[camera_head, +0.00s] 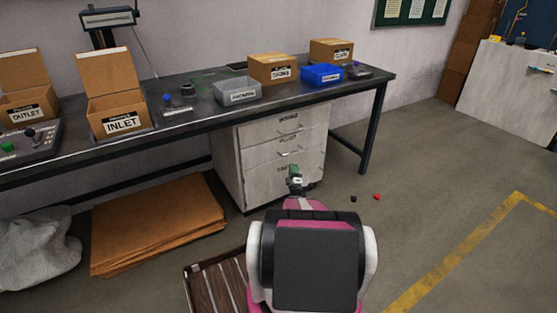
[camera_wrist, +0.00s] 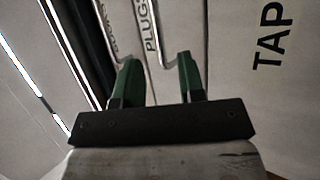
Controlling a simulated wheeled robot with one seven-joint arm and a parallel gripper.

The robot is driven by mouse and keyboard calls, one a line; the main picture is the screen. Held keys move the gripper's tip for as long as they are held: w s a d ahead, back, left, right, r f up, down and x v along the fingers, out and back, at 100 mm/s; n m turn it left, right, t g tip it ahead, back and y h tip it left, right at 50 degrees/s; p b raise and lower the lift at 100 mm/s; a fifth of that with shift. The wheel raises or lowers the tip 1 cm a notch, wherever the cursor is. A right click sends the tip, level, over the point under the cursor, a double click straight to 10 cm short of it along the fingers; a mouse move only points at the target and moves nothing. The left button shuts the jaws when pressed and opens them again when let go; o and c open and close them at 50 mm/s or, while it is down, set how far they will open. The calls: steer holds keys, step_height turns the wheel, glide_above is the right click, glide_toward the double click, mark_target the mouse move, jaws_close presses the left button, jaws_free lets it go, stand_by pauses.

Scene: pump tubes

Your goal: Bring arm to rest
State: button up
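My gripper (camera_head: 295,173) is in front of the white drawer cabinet (camera_head: 255,164), below the edge of the dark workbench (camera_head: 205,119). In the wrist view my gripper (camera_wrist: 158,80) has its two green fingers apart, with nothing between them. The cabinet's drawer fronts (camera_wrist: 225,50) fill most of that view, with the words PLUGS and TAP legible and turned sideways. The drawers look closed. My arm reaches forward, low over the floor.
The bench holds an INLET box (camera_head: 120,122), an OUTLET box (camera_head: 27,108), a grey bin (camera_head: 238,95) and a blue bin (camera_head: 321,76). Flat cardboard (camera_head: 155,225) and a wooden pallet (camera_head: 215,285) lie on the floor. Small black (camera_head: 353,198) and red (camera_head: 377,197) pieces lie right of my gripper.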

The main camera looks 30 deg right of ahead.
steer(key=w+a+r+m+g+y, duration=0.1)
steer(key=a+r+m+g+y, duration=0.2)
steer(key=a, duration=0.4)
steer(key=a+r+m+g+y, duration=0.1)
steer(key=a+r+g, duration=0.1)
steer(key=a+g, duration=0.35)
steer(key=w+a+r+m+g+y, duration=0.1)
steer(key=a+r+m+g+y, duration=0.15)
steer(key=a, duration=0.65)
steer(key=s+a+r+m+g+y, duration=0.1)
steer(key=s+a+r+g, duration=0.3)
steer(key=s+a, duration=0.5)
steer(key=s+a+r+m+g+y, duration=0.1)
steer(key=s+a+r+m+g, duration=0.2)
steer(key=s+a, duration=0.7)
steer(key=s+r+g, duration=0.2)
steer(key=s+g, duration=0.2)
steer(key=shift+a+r, duration=0.15)
